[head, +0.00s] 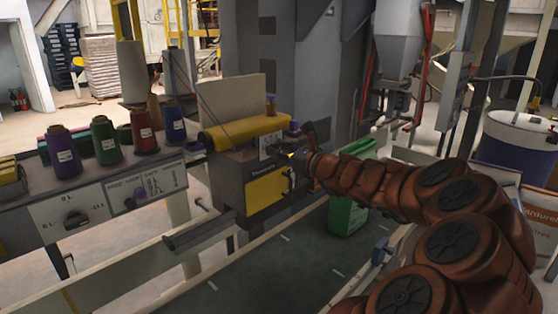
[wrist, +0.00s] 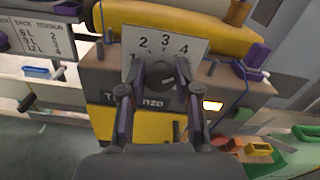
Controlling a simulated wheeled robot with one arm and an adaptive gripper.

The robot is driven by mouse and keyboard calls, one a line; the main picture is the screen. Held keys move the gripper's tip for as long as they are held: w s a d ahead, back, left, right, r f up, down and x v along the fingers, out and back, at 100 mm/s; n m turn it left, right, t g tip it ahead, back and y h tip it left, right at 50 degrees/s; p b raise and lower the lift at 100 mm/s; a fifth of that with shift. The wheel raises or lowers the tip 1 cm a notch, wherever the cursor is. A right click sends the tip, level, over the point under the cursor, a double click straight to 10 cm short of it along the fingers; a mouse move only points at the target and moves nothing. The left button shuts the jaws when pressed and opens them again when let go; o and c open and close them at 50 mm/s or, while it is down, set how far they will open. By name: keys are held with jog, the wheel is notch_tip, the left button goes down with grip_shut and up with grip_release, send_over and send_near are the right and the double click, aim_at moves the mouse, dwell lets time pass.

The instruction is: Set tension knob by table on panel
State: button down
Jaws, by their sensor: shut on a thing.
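The tension knob (wrist: 160,76) is dark and round, on the machine's front before a white scale plate (wrist: 168,44) numbered 1 to 4. My gripper (wrist: 160,92) is shut on it, one finger on each side; in the head view my gripper (head: 292,156) is at the yellow-fronted machine, and the knob is hard to make out there. The knob's pointer is not clear. The table, headed sack and tension, is on the panel (head: 110,208) and also shows in the wrist view (wrist: 40,38); its rows seem to pair 6L with 2, 9L with 3, 12L with 4.
A size selector knob (head: 73,216) sits on the panel's left part; its setting is unclear. Several thread cones, such as a green cone (head: 104,139), stand on the shelf above. A green sack (head: 346,214) stands on the conveyor (head: 268,275) right of the machine.

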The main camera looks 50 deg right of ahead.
jog(key=shift+f+n+b, duration=0.1)
jog(key=shift+n+b, duration=1.45)
jog(key=shift+n, duration=0.05)
jog(key=c, duration=0.8)
grip_release()
jog(key=s, duration=1.2)
jog(key=shift+a, duration=0.15)
